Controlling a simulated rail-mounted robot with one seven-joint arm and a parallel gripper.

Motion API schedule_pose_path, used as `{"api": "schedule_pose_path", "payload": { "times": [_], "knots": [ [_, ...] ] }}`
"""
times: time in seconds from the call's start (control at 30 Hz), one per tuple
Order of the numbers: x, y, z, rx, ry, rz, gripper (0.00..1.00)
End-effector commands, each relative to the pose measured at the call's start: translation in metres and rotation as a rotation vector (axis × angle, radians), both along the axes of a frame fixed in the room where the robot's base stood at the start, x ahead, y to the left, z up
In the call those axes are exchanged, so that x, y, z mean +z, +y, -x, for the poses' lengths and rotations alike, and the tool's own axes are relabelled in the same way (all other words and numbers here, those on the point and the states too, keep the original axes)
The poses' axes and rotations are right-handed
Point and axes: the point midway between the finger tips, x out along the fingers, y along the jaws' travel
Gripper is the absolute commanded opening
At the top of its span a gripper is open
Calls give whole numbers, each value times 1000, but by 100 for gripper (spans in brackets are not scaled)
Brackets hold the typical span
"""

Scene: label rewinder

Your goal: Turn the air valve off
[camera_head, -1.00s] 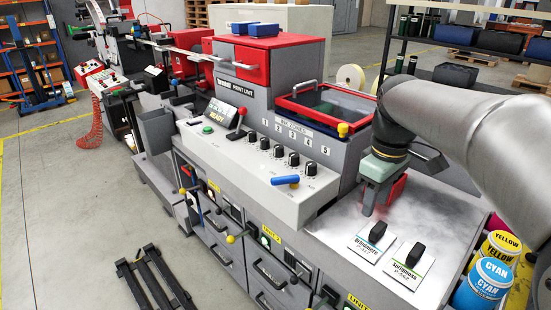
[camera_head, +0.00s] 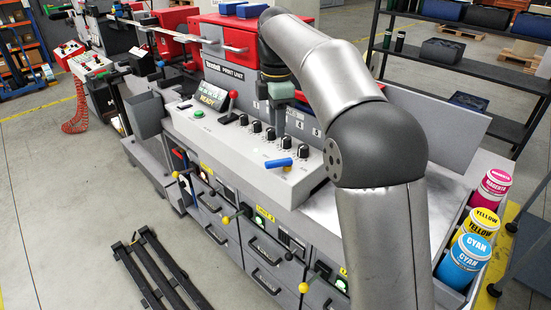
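A blue lever handle (camera_head: 279,163), which looks like the air valve, sticks out at the right end of the sloped grey control panel (camera_head: 230,150). It lies roughly level, and its label is too small to read. My gripper (camera_head: 280,132) points down over the panel, just behind the row of black knobs and above and behind the blue handle. It looks apart from the handle. The fingers appear as one narrow dark shape, so their opening cannot be made out. My arm hides the right part of the print unit.
A red-knobbed lever (camera_head: 233,95) and a lit screen (camera_head: 210,95) stand left of the knobs. Yellow-knobbed levers (camera_head: 227,219) project from the front below. Ink cans (camera_head: 465,255) stand at the right. The floor in front holds a black rack (camera_head: 155,275).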

Motion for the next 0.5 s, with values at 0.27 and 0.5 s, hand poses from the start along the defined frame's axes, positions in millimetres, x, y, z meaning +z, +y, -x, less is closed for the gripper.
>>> {"api": "schedule_pose_path", "payload": {
  "times": [0.27, 0.5],
  "knots": [
    [-61, 0, 1, -1, 3, 1, 40],
    [-96, 0, 0, -1, 0, 0, 40]
  ]
}}
